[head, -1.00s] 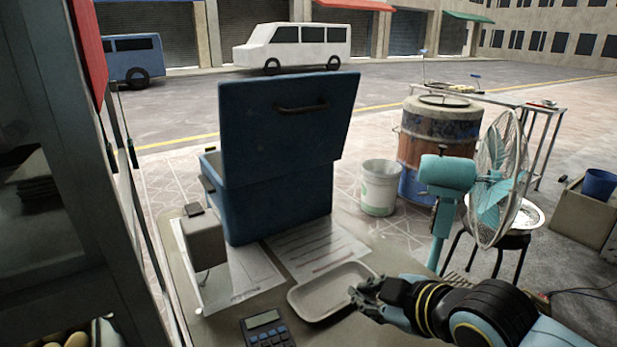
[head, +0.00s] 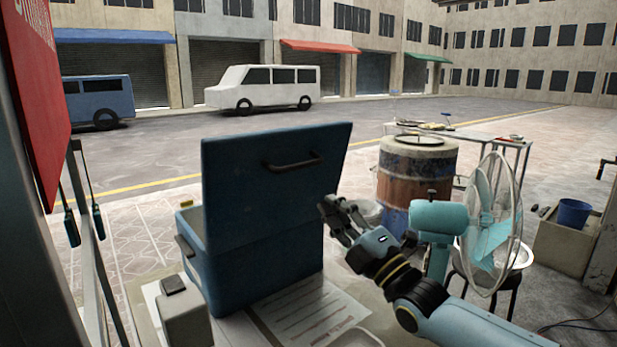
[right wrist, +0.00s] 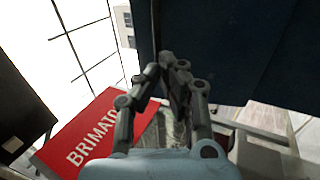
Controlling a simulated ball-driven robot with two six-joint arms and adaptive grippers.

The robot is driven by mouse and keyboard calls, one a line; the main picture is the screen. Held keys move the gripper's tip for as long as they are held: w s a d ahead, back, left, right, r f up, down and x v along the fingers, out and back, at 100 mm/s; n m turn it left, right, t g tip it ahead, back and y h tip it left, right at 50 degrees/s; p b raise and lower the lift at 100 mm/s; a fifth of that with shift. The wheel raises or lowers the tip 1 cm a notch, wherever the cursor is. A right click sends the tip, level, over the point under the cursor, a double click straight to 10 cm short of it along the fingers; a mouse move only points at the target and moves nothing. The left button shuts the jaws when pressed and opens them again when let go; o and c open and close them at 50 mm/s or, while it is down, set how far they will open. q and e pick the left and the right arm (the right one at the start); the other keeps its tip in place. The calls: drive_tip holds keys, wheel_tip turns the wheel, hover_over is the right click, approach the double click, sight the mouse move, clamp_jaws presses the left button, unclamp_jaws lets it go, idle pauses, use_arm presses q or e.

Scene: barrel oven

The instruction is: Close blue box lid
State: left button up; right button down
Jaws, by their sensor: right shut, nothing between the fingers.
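The blue box (head: 262,270) stands on the table with its lid (head: 270,185) open and raised upright. A dark handle (head: 292,162) is on the lid face toward me. My right gripper (head: 334,216) is shut and empty, just right of the lid's right edge in the head view. In the right wrist view the shut fingers (right wrist: 171,68) point up beside a large dark blue panel (right wrist: 235,45), apparently the lid. I cannot tell whether they touch it. My left gripper is not in view.
Papers (head: 305,318) lie on the table in front of the box, and a small grey device (head: 184,318) stands at its left front. A teal fan (head: 488,225) and a barrel oven (head: 415,180) stand to the right. A red sign (head: 35,90) hangs at left.

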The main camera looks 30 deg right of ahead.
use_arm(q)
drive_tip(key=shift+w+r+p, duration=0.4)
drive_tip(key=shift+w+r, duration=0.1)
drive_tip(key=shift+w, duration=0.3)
use_arm(e)
drive_tip(key=x, duration=0.8)
drive_tip(key=shift+w, duration=0.2)
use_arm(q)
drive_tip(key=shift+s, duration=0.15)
